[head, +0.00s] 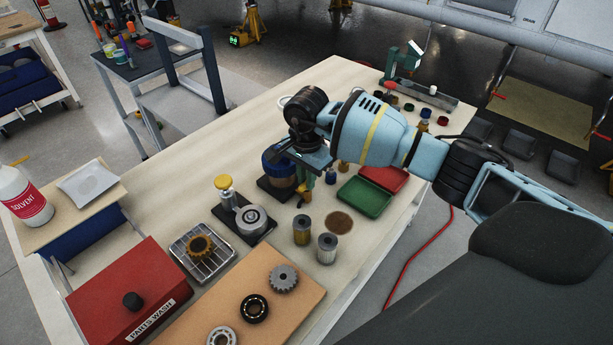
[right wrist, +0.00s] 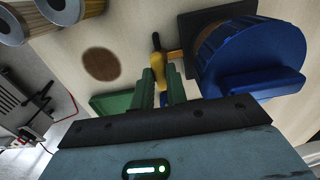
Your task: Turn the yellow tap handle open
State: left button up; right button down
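The yellow tap handle (right wrist: 160,68) shows in the right wrist view, on a tap at the side of a blue drum (right wrist: 245,52). In the head view the blue drum (head: 275,162) stands on a dark base and is partly hidden by my right arm. My right gripper (right wrist: 160,80) has its two fingertips on either side of the yellow handle, with little gap. I cannot tell whether they press on it. In the head view my right gripper (head: 304,178) is low beside the drum, and the handle is mostly hidden. My left gripper is not in view.
A green tray (head: 364,197) and a red tray (head: 385,177) lie right of the drum. Two filter cylinders (head: 302,230) and a brown stain (head: 340,222) are in front.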

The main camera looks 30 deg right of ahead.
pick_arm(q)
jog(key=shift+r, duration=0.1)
pick_arm(e)
jog(key=shift+m, duration=0.3)
jog(key=m+p, duration=0.1)
jog(key=m, duration=0.2)
jog(key=shift+r+m, duration=0.1)
jog(key=shift+m, duration=0.3)
jog(key=m+p, duration=0.2)
jog(key=m, duration=0.3)
jog(key=m+p, duration=0.1)
jog(key=m, duration=0.3)
jog(key=shift+m, duration=0.4)
jog(key=shift+m+p, duration=0.75)
jog(key=shift+m, duration=0.95)
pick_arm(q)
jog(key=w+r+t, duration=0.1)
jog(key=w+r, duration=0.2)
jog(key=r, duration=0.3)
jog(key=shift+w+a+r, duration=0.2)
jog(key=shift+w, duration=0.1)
pick_arm(e)
jog(key=shift+m, duration=0.3)
jog(key=c, duration=1.4)
grip_release()
